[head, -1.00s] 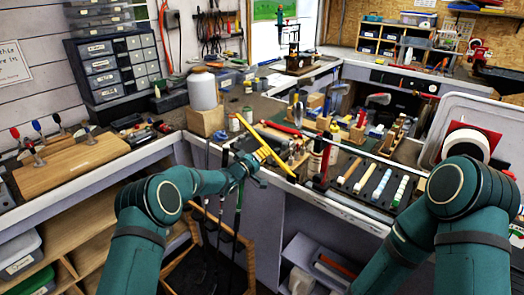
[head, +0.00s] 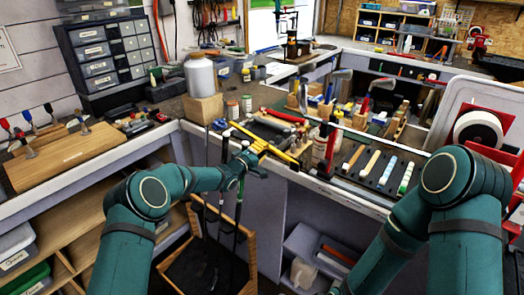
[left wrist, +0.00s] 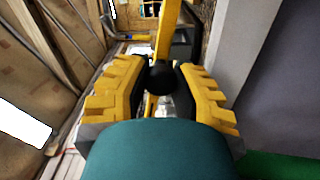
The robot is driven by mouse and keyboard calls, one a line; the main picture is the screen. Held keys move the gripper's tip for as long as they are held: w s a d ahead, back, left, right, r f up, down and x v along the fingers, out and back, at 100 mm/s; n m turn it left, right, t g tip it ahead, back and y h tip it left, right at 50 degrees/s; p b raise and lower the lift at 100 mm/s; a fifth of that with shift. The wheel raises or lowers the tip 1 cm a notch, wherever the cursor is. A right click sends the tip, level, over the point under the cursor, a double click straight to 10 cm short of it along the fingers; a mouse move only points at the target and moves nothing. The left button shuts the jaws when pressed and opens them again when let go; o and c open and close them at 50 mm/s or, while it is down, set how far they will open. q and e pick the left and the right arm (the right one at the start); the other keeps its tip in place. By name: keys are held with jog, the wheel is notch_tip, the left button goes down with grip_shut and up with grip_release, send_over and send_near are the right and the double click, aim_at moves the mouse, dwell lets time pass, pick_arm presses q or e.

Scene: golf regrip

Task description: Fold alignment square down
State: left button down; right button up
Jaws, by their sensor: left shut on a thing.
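The alignment square appears to be the long yellow bar (head: 282,157) at the bench's front edge in the head view. It slants down from upper left to lower right. My left gripper (head: 258,147) reaches it from the left and is shut on it near its middle. In the left wrist view the yellow bar (left wrist: 168,28) runs upward, away from my jaws. A round black knob (left wrist: 161,78) sits between the yellow finger pads of my left gripper (left wrist: 160,85). The knob hides part of the bar. My right gripper is outside the views; only my right arm shows.
A white bottle (head: 201,77) stands on a wooden block (head: 203,108) behind the bar. Golf clubs hang in a wooden rack (head: 240,240) below my left gripper.

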pick_arm(q)
jog(key=shift+w+a, duration=0.15)
jog(key=shift+a, duration=0.15)
jog(key=c, duration=0.7)
grip_release()
jog(key=shift+a, duration=0.1)
jog(key=shift+c, duration=0.2)
jog(key=shift+d, duration=0.2)
jog(key=v, duration=1.2)
